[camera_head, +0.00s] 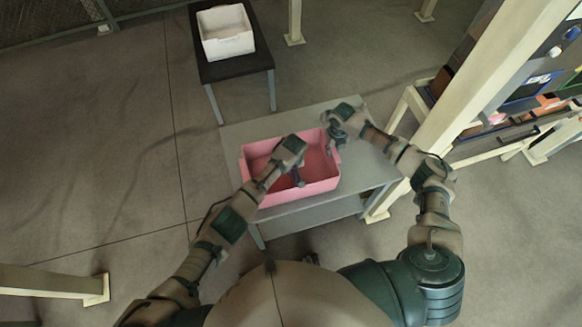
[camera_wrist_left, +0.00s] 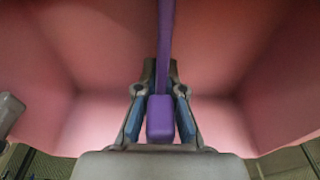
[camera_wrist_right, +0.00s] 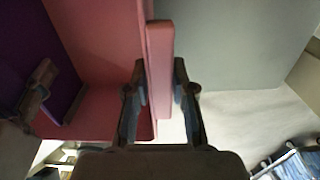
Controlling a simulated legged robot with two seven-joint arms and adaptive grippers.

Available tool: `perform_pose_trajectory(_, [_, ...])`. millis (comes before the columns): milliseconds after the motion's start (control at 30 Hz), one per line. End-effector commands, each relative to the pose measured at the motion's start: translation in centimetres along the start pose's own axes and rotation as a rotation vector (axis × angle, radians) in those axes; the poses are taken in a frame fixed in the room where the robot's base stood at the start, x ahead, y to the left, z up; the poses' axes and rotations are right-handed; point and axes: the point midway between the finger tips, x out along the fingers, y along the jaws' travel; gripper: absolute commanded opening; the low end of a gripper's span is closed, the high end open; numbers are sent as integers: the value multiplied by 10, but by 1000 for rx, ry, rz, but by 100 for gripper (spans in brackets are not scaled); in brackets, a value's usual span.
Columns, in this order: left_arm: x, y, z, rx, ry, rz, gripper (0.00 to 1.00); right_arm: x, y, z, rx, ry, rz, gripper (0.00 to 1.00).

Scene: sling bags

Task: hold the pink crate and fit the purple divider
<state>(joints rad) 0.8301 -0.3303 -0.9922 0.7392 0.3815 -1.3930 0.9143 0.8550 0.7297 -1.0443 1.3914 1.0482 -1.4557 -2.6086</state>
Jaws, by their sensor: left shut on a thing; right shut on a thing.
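The pink crate (camera_head: 300,192) stands on a grey table, open side up. My right gripper (camera_head: 333,146) is at its right side. In the right wrist view this gripper (camera_wrist_right: 160,85) is shut on the crate's pink side edge (camera_wrist_right: 160,50). My left gripper (camera_head: 298,178) is over the crate's inside. In the left wrist view it (camera_wrist_left: 160,92) is shut on the purple divider (camera_wrist_left: 160,122), seen edge-on between the pink walls. The divider's broad face (camera_wrist_right: 25,60) shows in the right wrist view, within the crate. Whether it touches the crate's floor is unclear.
The grey table (camera_head: 235,137) has bare top behind and right of the crate. A white bin (camera_head: 226,45) sits on a dark stand (camera_head: 240,65) behind. A cream post (camera_head: 470,90) rises close to the table's right side, with a loaded shelf (camera_head: 540,90) beyond.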

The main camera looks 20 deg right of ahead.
Motion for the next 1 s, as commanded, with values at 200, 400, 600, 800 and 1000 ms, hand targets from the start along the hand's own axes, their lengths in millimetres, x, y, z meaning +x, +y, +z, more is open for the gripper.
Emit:
perform_pose_trajectory(200, [5,0,1,1,0,0,15,3,-2,-2,1,7,-5,0])
perform_pose_trajectory(400, [5,0,1,0,-1,0,37,3,-2,-2,1,7,-5,0])
perform_pose_trajectory(600, [4,0,1,0,-1,0,37,3,-2,-2,1,7,-5,0])
perform_pose_trajectory(800, [-16,0,1,0,0,4,37,3,-2,-2,0,6,-5,0])
perform_pose_trajectory(1000, [-62,0,0,1,2,3,37,3,-2,-2,0,6,-5,0])
